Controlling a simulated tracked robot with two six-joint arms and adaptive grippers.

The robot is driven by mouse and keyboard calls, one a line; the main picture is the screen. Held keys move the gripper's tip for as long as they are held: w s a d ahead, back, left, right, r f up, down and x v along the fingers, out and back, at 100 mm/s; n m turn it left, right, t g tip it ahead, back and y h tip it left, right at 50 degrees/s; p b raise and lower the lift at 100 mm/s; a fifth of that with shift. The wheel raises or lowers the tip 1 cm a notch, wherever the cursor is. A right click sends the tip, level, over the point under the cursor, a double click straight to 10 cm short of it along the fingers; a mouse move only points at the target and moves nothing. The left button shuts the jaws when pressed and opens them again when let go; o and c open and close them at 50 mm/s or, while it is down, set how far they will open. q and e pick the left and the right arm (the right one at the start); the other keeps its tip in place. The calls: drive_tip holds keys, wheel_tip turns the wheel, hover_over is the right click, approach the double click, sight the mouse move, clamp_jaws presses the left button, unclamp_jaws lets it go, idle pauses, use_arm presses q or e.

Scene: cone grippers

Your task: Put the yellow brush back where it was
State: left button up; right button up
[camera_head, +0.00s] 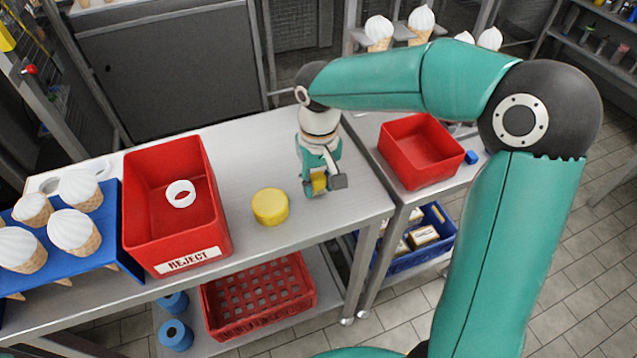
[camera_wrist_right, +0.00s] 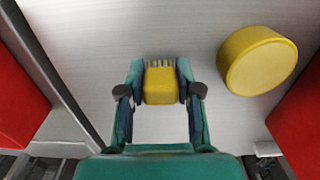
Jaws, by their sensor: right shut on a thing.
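My right gripper (camera_head: 321,186) is shut on the yellow brush (camera_head: 319,182) near the right end of the steel table. In the right wrist view the yellow block of the brush (camera_wrist_right: 159,88) sits between the two fingers of the right gripper (camera_wrist_right: 160,92), with pale bristles pointing away from me. I cannot tell whether the brush touches the table top. A round yellow thing (camera_head: 270,207) lies on the table to the left of the brush; it also shows in the right wrist view (camera_wrist_right: 257,61). My left gripper is not in view.
A red REJECT bin (camera_head: 215,215) with a white ring (camera_head: 180,193) in it stands to the left, beside a blue rack (camera_head: 112,235) of ice cream cones. Another red bin (camera_head: 423,140) stands on the side table at right. Bare steel (camera_head: 265,150) lies behind the round yellow thing.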

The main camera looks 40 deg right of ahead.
sight(319, 177)
drive_tip(key=shift+f, duration=0.35)
drive_tip(key=shift+f, duration=0.15)
drive_tip(key=o, duration=1.1)
wheel_tip(319, 177, up, 12)
drive_tip(key=shift+r+p, duration=0.2)
drive_tip(key=shift+p, duration=0.35)
